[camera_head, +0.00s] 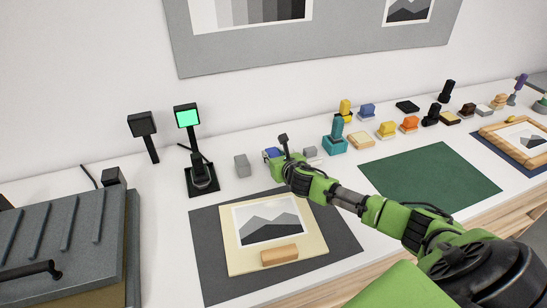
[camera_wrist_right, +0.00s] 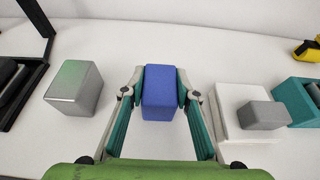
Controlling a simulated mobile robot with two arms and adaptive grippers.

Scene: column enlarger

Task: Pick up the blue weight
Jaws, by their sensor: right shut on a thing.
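The blue weight (camera_wrist_right: 160,94) is a small rounded block, seen in the right wrist view between the two fingers of my right gripper (camera_wrist_right: 160,90). The fingers touch it on both sides, so the gripper is shut on it. I cannot tell whether the weight is clear of the table. In the head view only a bit of the blue weight (camera_head: 271,153) shows, mostly hidden by my right gripper (camera_head: 273,157). My left gripper is not in view.
A grey block (camera_wrist_right: 75,88) stands left of the weight, and another grey block (camera_wrist_right: 262,115) on a white base stands right. A lit green-screened stand (camera_head: 187,117) is at the left. A dark mat with a framed picture (camera_head: 232,262) lies in front.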

